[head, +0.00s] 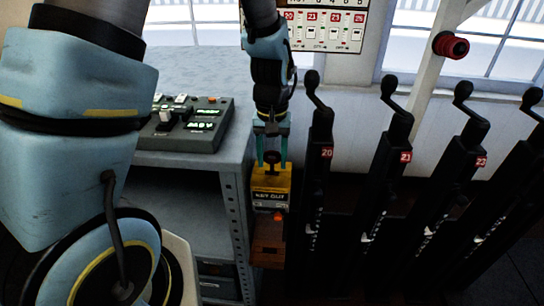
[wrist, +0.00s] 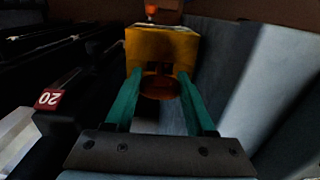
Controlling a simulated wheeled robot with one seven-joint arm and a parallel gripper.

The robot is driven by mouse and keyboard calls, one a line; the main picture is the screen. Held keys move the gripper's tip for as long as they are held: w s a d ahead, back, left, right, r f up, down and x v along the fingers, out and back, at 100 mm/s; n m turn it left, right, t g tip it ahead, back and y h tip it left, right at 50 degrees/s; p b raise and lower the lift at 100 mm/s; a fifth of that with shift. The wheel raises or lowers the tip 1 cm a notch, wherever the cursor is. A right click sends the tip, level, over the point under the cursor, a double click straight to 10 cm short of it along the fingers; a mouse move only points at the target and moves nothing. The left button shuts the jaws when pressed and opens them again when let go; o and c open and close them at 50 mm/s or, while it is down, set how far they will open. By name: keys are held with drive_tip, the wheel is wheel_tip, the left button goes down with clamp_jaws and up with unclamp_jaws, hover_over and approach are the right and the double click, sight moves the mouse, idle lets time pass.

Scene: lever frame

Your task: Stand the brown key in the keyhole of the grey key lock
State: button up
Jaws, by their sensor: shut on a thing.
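My gripper (head: 271,160), with teal fingers, points down over a yellow-topped lock box (head: 271,186) labelled "KEY OUT". The fingers are shut on the brown key; its round, dark head (head: 271,156) shows between them. In the wrist view, the key's brown round head (wrist: 160,88) lies between the fingertips, against the near side of the yellow block (wrist: 165,48). The key's lower end is hidden, so I cannot tell whether it is in the keyhole.
A grey cabinet (head: 229,170) with a control panel (head: 190,122) on top stands left of the lock. Black levers numbered 20 (head: 318,150), 21 (head: 390,160) and 23 (head: 466,160) stand close on the right. A brown box (head: 267,243) is below the lock.

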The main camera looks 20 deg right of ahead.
drive_tip(key=shift+f+b, duration=0.6)
drive_tip(key=shift+f, duration=0.45)
drive_tip(key=o, duration=1.3)
drive_tip(key=shift+o, duration=0.2)
wheel_tip(320, 180, up, 7)
drive_tip(key=p, duration=0.6)
